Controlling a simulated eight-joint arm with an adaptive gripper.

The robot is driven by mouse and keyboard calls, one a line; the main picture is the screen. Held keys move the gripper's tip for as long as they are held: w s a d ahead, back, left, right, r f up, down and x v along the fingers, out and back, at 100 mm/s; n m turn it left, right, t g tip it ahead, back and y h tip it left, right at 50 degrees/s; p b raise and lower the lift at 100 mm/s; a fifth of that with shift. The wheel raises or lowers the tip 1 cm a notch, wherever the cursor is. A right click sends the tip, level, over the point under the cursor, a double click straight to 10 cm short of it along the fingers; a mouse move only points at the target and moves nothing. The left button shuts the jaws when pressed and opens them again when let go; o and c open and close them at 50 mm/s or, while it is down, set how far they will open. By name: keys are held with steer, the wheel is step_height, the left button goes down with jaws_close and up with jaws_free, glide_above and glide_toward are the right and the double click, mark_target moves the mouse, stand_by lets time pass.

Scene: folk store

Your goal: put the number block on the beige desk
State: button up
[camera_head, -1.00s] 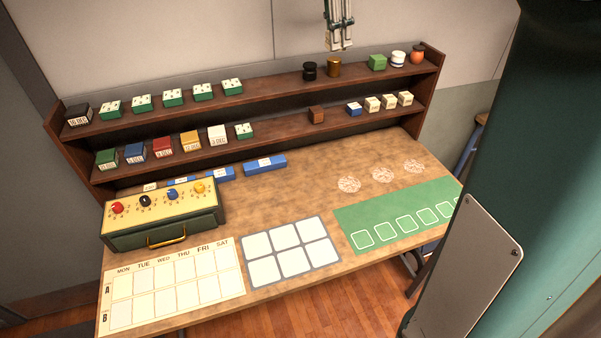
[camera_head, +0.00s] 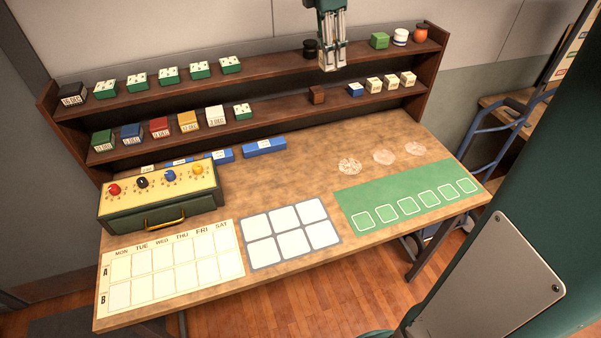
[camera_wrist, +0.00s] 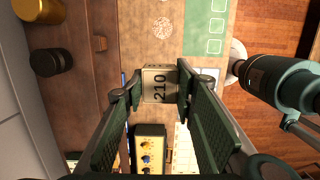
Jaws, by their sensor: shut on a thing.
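My gripper (camera_wrist: 158,95) is shut on the number block, a pale block (camera_wrist: 159,85) marked "210", in the wrist view. In the head view my gripper (camera_head: 329,66) hangs in front of the top shelf, above the rear of the beige desk. The block cannot be made out clearly there. The desk (camera_head: 300,180) has a worn tan top with a wide bare strip behind its mats. In the wrist view the desk top (camera_wrist: 152,52) lies below the held block, which appears clear of it.
A two-tier dark shelf (camera_head: 270,131) with several blocks and jars stands along the desk's back. A yellow-topped box (camera_head: 160,200), a calendar sheet (camera_head: 170,268), a white-square mat (camera_head: 290,233) and a green mat (camera_head: 400,195) cover much of the front. Pale round marks (camera_head: 348,166) lie behind the green mat.

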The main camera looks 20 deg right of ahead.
glide_above(323, 172)
step_height(323, 172, down, 32)
steer(key=shift+a+f, duration=0.25)
steer(key=shift+a, duration=0.1)
steer(key=shift+w, duration=0.1)
steer(key=shift+f+b, duration=0.4)
steer(key=shift+f, duration=2.7)
steer(key=shift+f, duration=0.1)
steer(key=shift+f+b, duration=0.3)
steer(key=shift+f, duration=1.5)
steer(key=shift+f, duration=0.2)
steer(key=o, duration=0.9)
steer(key=shift+r, duration=0.1)
steer(key=shift+r, duration=0.1)
